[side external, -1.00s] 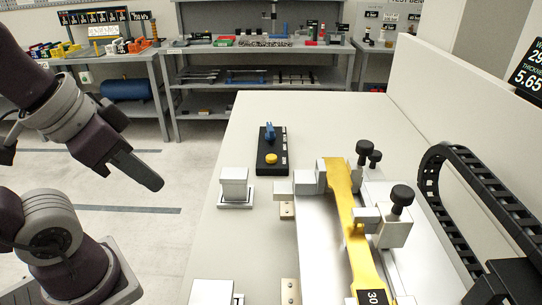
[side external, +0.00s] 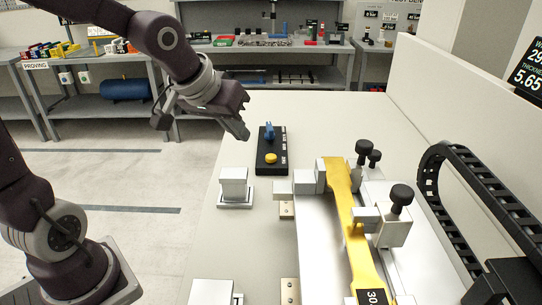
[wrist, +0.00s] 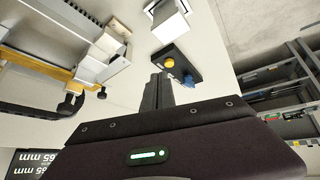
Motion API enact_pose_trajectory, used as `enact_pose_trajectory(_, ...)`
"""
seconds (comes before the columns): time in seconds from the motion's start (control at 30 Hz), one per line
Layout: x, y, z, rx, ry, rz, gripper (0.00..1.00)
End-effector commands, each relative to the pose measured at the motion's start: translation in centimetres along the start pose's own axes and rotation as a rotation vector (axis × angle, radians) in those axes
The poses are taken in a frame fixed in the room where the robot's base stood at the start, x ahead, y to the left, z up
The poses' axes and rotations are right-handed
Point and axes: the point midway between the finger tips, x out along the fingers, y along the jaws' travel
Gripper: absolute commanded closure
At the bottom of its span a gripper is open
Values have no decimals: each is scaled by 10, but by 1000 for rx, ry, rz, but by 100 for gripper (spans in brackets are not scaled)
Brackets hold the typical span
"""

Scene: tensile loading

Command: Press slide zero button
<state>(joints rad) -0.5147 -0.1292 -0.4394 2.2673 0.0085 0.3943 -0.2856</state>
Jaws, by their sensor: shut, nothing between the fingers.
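A black control box (side external: 271,165) lies on the white bench top. It carries a round yellow button (side external: 271,158) at its near end and a blue knob (side external: 269,132) at its far end. The button also shows in the wrist view (wrist: 169,62), just beyond my fingertips, with the blue knob (wrist: 192,72) to its right. My gripper (side external: 246,133) is shut and empty, raised at the left of the box's far end and apart from it. Small white labels run along the box's right side and are too small to read.
A yellow specimen (side external: 343,195) lies along the silver test fixture (side external: 325,262), with black knobs (side external: 402,195) beside it. A metal block (side external: 234,186) stands left of the box. A black cable chain (side external: 437,190) curves at the right. The bench behind the box is clear.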

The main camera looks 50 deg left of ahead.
Motion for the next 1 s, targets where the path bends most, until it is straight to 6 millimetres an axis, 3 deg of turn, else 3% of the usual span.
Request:
enact_pose_trajectory(0.1, 42, -1, -38, -149, 25, 67, 100)
enact_pose_trajectory(0.2, 66, -3, -67, -273, 57, 133, 100)
enact_pose_trajectory(0.4, 86, -9, -100, -422, 105, 215, 100)
enact_pose_trajectory(0.8, 89, -10, -102, -436, 111, 223, 100)
enact_pose_trajectory(1.0, 107, -12, -89, -435, 106, 223, 100)
